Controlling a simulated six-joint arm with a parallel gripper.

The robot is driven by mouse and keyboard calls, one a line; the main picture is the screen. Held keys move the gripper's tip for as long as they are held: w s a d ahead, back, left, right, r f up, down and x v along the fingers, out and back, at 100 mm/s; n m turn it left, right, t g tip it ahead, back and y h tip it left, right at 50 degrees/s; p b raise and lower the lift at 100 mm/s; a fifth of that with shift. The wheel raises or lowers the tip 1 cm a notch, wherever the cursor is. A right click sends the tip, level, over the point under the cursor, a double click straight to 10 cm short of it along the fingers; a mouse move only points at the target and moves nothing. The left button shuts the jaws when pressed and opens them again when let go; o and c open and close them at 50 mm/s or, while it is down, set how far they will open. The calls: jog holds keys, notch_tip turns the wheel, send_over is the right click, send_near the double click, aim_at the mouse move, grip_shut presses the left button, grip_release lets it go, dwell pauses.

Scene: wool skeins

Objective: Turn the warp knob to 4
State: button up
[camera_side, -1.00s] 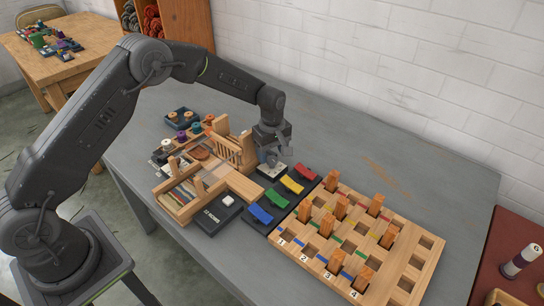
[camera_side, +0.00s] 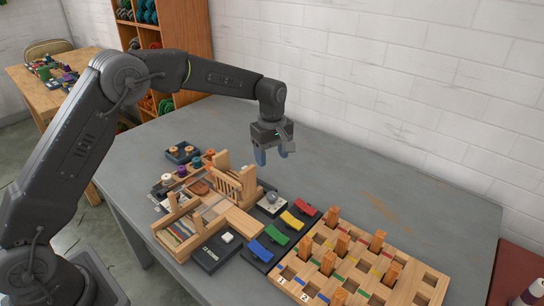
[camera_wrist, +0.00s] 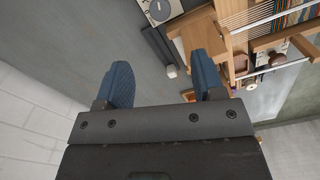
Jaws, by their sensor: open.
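A round grey knob (camera_side: 272,198) sits on a small light plate with a dark base, beside the wooden loom (camera_side: 225,186). It is likely the warp knob; its scale and pointer are too small to read. In the wrist view the round knob (camera_wrist: 160,9) shows at the top edge, partly cut off. My gripper (camera_side: 273,154) hangs above and behind the knob, clear of it. Its two blue fingers are apart with nothing between them, as the wrist view also shows (camera_wrist: 161,75).
Blue, green, yellow and red pedals (camera_side: 277,236) stand right in front of the knob. A wooden peg board (camera_side: 411,262) with upright pegs lies to the right. Spools (camera_side: 196,162) and a dark tray (camera_side: 183,152) stand behind the loom. The table behind the board is clear.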

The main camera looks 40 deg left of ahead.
aim_at(272, 195)
jog(key=w+d+f+n+g+y, duration=0.1)
jog(key=w+d+n+g+y, duration=0.25)
jog(key=n, duration=0.55)
jog(key=shift+t+y, duration=0.25)
jog(key=shift+t, duration=0.5)
jog(key=x, duration=0.4)
jog(key=d+x, duration=0.1)
jog(key=x, duration=0.4)
jog(key=s+x, duration=0.1)
jog(key=x, duration=0.3)
jog(key=shift+d+f, duration=0.15)
jog(key=shift+f, duration=0.25)
jog(key=shift+c, duration=0.3)
jog(key=c, duration=0.8)
jog(key=shift+c, duration=0.2)
